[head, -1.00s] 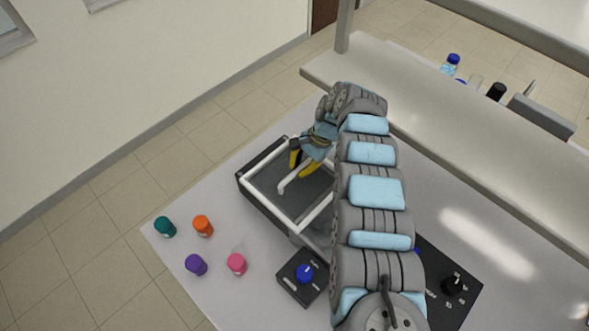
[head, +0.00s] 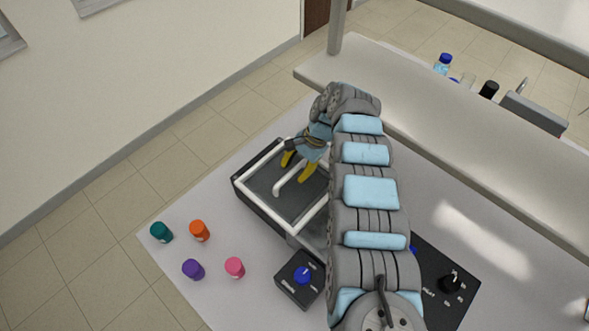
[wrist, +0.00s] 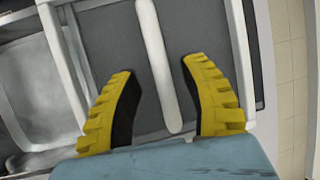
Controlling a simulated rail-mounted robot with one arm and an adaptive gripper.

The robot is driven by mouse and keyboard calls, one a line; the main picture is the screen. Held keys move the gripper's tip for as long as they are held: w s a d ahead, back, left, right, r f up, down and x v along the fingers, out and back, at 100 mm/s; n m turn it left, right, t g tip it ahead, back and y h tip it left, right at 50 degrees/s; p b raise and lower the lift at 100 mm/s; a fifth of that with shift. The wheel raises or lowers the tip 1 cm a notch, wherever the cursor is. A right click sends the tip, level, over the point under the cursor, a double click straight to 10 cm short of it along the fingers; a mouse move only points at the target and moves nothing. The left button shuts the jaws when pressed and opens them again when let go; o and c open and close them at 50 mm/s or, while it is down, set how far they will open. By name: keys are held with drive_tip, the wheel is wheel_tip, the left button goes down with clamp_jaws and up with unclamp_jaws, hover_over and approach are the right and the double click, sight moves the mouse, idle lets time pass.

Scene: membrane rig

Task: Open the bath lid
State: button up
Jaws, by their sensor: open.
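The bath lid (head: 263,188) is a dark grey panel in a pale frame on top of a dark box, left of my arm in the head view. A white bar handle (head: 289,181) runs across it. The lid lies flat on the box. My gripper (head: 297,166) is open over the lid, with its yellow fingers pointing down. In the wrist view the white bar (wrist: 158,65) passes between the two fingers (wrist: 160,78), apart from both. How far the tips are above the lid is hard to tell. My arm hides the right side of the box.
A dark control box with a blue knob (head: 303,275) stands in front of the bath. Teal, orange, purple and pink (head: 234,267) capped vials stand at the left. A shelf (head: 420,105) overhangs behind my arm. A black panel with a knob (head: 452,281) lies at the right.

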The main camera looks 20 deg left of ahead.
drive_tip(key=v, duration=1.1)
drive_tip(key=shift+r, duration=0.3)
drive_tip(key=shift+w+d, duration=0.1)
